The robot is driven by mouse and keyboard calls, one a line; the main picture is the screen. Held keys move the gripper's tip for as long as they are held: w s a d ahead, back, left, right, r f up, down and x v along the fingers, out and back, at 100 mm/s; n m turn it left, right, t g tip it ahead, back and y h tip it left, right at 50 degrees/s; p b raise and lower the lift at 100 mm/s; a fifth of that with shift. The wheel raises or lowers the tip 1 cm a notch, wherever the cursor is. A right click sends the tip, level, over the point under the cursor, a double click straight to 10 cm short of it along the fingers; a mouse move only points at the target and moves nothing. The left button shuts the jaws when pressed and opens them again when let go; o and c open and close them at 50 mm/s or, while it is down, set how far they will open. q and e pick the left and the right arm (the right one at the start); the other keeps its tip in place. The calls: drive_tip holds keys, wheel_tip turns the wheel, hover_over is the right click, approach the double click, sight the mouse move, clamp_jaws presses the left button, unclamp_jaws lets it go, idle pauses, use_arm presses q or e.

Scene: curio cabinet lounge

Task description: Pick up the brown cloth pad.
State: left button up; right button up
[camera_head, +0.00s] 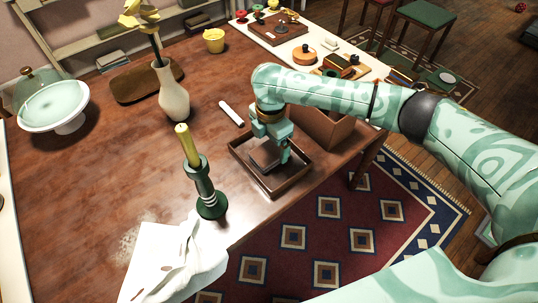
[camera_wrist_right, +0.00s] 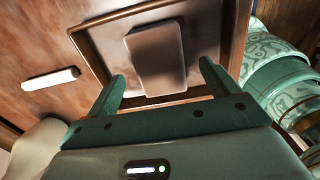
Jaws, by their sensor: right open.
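The brown cloth pad (camera_wrist_right: 157,58) is a flat, rounded rectangle lying in a shallow brown tray (camera_wrist_right: 88,50). In the head view the pad (camera_head: 262,156) shows only in part, behind my right gripper. The tray (camera_head: 240,160) lies near the table's front edge. My right gripper (camera_head: 274,152) reaches down over the tray. In the right wrist view my right gripper (camera_wrist_right: 163,78) is open and empty, with one finger toward each side of the pad's near end. I cannot tell whether the fingers touch the pad. My left gripper is out of view.
A green candlestick (camera_head: 208,190) with a yellow candle stands left of the tray. A white stick (camera_head: 231,113) lies behind it, and a brown box (camera_head: 325,128) stands to its right. A cream vase (camera_head: 172,95) and a crumpled white cloth (camera_head: 185,262) are farther left.

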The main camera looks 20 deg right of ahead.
sight(270, 150)
wheel_tip(270, 150, down, 3)
drive_tip(key=shift+w+f+b, duration=0.1)
drive_tip(key=shift+f+b, duration=0.1)
drive_tip(key=shift+b, duration=0.35)
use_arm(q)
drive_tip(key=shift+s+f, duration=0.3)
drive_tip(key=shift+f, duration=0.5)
use_arm(e)
drive_tip(key=shift+r, duration=0.15)
drive_tip(key=c, duration=1.2)
